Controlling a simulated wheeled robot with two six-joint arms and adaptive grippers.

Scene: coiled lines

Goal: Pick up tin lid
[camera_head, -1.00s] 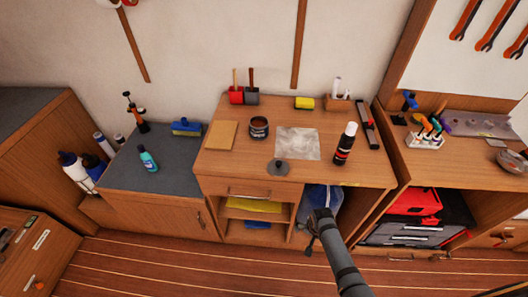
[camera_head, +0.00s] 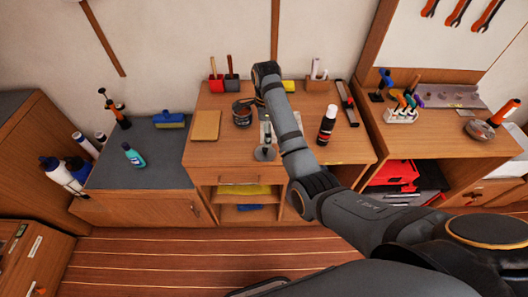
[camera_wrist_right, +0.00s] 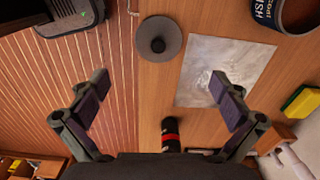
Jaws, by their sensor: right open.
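The tin lid is a dark grey disc with a raised centre; it lies flat near the front edge of the wooden worktop (camera_head: 210,152). It shows in the head view (camera_head: 264,155) and whole in the right wrist view (camera_wrist_right: 158,38). The open tin (camera_head: 242,116) stands behind it to the left; its labelled side (camera_wrist_right: 284,14) shows in the right wrist view. My right gripper (camera_wrist_right: 159,83) is open and empty above the worktop, its fingers spread wide with the lid beyond the fingertips. In the head view my right arm partly hides this area. My left gripper is not in view.
A grey sheet (camera_wrist_right: 222,70) lies beside the lid. A black bottle with a red band (camera_head: 327,124) stands to the right. A yellow sponge (camera_wrist_right: 300,102) and a tan board (camera_head: 206,126) are also on the worktop. The worktop's front edge is close to the lid.

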